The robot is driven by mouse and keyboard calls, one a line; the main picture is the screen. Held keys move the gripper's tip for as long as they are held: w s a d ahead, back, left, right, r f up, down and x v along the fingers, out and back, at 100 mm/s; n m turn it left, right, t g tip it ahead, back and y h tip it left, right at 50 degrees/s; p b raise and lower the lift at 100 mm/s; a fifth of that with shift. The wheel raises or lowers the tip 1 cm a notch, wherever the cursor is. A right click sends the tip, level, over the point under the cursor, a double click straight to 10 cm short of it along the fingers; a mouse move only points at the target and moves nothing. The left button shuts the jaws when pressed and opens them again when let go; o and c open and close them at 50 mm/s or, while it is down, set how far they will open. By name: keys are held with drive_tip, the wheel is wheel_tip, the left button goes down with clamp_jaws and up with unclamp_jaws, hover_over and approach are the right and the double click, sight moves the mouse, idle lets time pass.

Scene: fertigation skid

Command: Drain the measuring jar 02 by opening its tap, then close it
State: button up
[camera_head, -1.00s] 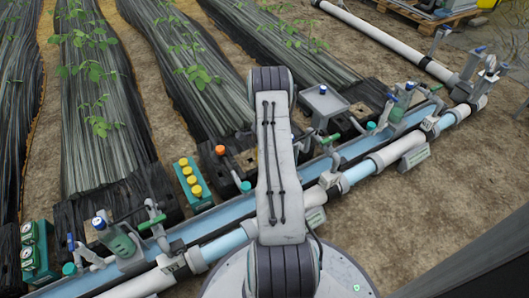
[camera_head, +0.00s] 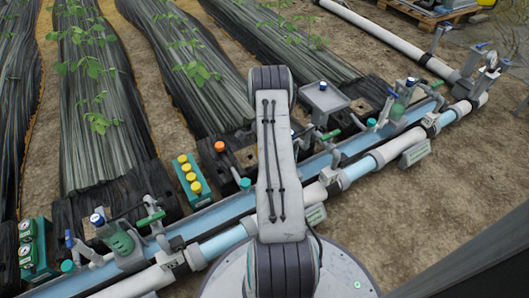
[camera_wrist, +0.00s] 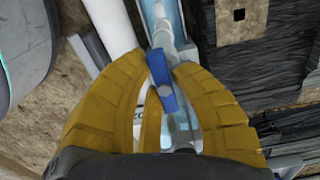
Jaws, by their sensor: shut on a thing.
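In the wrist view, my gripper (camera_wrist: 160,66) has its yellow fingers closed around a blue tap handle (camera_wrist: 162,80), which lies lengthwise between the fingertips. A grey pipe fitting (camera_wrist: 160,32) rises just beyond the handle, over a pale blue channel. In the head view, my arm hides the gripper and the part of the skid that it works on. No jar numbered 02 can be read. One green measuring jar (camera_head: 120,243) with a blue cap stands at the left, and another (camera_head: 397,108) stands at the right. Liquid level and flow cannot be told.
A white pipe with clear blue sections (camera_head: 358,170) runs along the blue trough (camera_head: 215,213). Bare soil (camera_head: 450,200) lies open at the right.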

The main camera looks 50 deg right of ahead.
drive_tip(key=shift+w+d+r, duration=0.15)
drive_tip(key=shift+w+r, duration=0.05)
drive_tip(key=shift+w, duration=0.1)
clamp_jaws()
drive_tip(key=m, duration=0.4)
drive_tip(key=shift+b, duration=0.3)
drive_tip(key=m, duration=0.6)
drive_tip(key=shift+w+b, duration=0.1)
drive_tip(key=shift+b, duration=0.2)
drive_tip(key=m, duration=0.4)
drive_tip(key=shift+d+r+m, duration=0.1)
drive_tip(key=shift+m, duration=0.3)
drive_tip(key=m, duration=0.4)
drive_tip(key=shift+m, duration=0.3)
drive_tip(key=o, duration=0.9)
unclamp_jaws()
drive_tip(key=shift+s+d, duration=0.1)
drive_tip(key=shift+s, duration=0.1)
drive_tip(key=shift+r, duration=0.15)
drive_tip(key=r+p, duration=0.2)
drive_tip(key=r, duration=0.1)
drive_tip(key=r+p, duration=0.2)
drive_tip(key=r, duration=0.1)
drive_tip(key=r+p, duration=0.2)
drive_tip(key=r, duration=0.1)
drive_tip(key=shift+a+r, duration=0.2)
drive_tip(key=shift+a, duration=0.1)
